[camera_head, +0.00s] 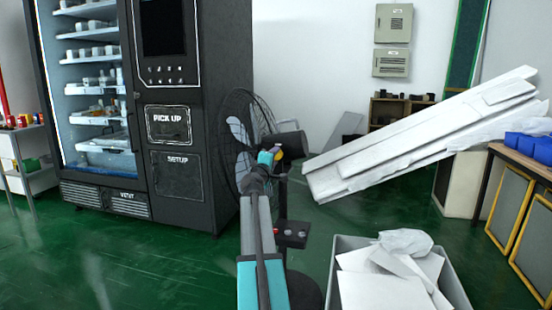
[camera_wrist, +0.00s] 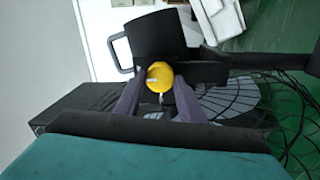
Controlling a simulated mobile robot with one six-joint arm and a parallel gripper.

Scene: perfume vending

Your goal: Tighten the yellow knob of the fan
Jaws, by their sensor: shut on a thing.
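The fan (camera_head: 243,140) stands on the floor in front of the vending machine, with a round black wire cage and a dark motor housing. Its yellow knob (camera_wrist: 159,76) shows in the wrist view below the black motor housing (camera_wrist: 158,38). In the head view the knob (camera_head: 278,154) is a small yellow patch beside my wrist. My gripper (camera_wrist: 157,88) has its two dark fingers on either side of the knob and is shut on it. In the head view my arm hides part of the fan and its pole.
The dark vending machine (camera_head: 175,100) stands behind the fan on the left. A grey bin (camera_head: 450,283) with white sheets stands at the front right. Long white panels (camera_head: 420,135) lean at the right, beside a workbench (camera_head: 520,165). Green floor is clear at the front left.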

